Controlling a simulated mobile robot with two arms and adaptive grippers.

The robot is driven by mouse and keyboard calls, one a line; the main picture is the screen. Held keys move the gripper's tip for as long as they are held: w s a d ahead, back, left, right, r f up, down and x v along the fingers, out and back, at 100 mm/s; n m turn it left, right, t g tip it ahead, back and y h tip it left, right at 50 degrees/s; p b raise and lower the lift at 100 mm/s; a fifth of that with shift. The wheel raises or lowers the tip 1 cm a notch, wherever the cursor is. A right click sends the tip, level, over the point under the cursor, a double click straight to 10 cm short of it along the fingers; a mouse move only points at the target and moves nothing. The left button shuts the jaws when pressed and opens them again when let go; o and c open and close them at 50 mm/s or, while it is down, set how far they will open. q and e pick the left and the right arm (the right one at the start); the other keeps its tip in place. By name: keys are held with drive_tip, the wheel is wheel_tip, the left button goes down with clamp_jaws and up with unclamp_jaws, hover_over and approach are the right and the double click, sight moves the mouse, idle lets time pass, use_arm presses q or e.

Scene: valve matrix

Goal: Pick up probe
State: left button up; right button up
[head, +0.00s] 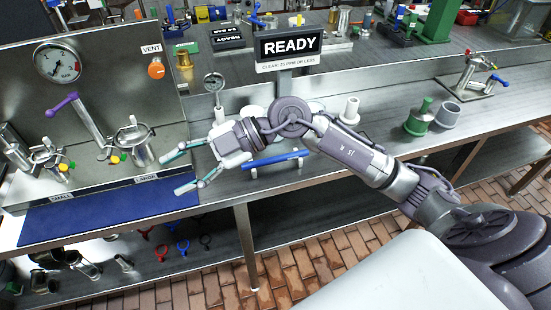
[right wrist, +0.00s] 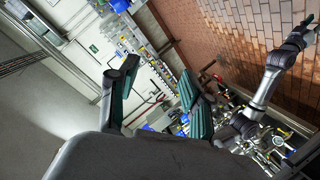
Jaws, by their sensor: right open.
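A blue bar (head: 275,159), which looks like the probe, lies level across two short pale supports on the steel bench, below the READY sign. My right gripper (head: 168,175) is left of it, over the bench near the blue mat, pointing left. Its two teal-padded fingers are apart with nothing between them. They also show spread and empty in the right wrist view (right wrist: 160,68). My left gripper does not show in the head view.
A steel panel with a gauge (head: 57,63), an orange vent knob (head: 156,70) and valves stands at the left. A READY sign (head: 290,45) rises behind my arm. A green fitting (head: 419,117) and a grey cup (head: 447,115) stand right. The blue mat (head: 100,215) is clear.

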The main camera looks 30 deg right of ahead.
drive_tip(key=w+d+f+m+h, duration=0.1)
drive_tip(key=w+d+f+h, duration=0.1)
drive_tip(key=d+f+h, duration=0.3)
drive_tip(key=m+h, duration=0.7)
drive_tip(key=h, duration=0.3)
approach(288, 155)
drive_tip(key=p+x, duration=0.2)
drive_tip(key=x, duration=0.6)
drive_tip(key=shift+p, duration=0.3)
drive_tip(key=shift+w+f, duration=0.15)
drive_tip(key=shift+f, duration=0.3)
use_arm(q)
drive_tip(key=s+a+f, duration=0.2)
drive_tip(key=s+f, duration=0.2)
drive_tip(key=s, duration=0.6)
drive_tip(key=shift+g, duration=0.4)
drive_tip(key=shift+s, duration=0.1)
use_arm(e)
clamp_jaws()
